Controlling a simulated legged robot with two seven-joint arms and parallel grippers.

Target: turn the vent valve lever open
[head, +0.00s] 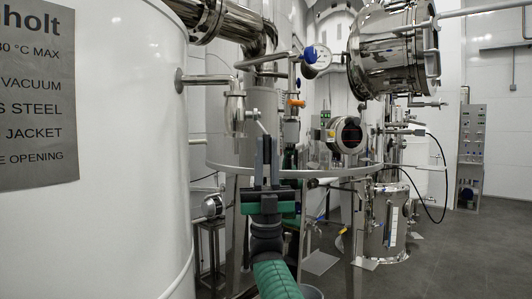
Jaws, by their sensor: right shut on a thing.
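The vent valve (235,108) is a small polished metal body on a short pipe out of the white tank, left of the middle in the head view. Its thin metal lever (261,125) slants down and right from the valve toward my right gripper. My right gripper (267,143), with dark upright fingers and a green and black body, comes up from the bottom and is shut on the lever's lower end. The fingers hide that end. My left gripper is not in view.
The large white tank (130,170) with a grey label plate (38,95) fills the left. A curved metal ring rail (225,168) runs behind my gripper. The grey floor (450,260) at right is open.

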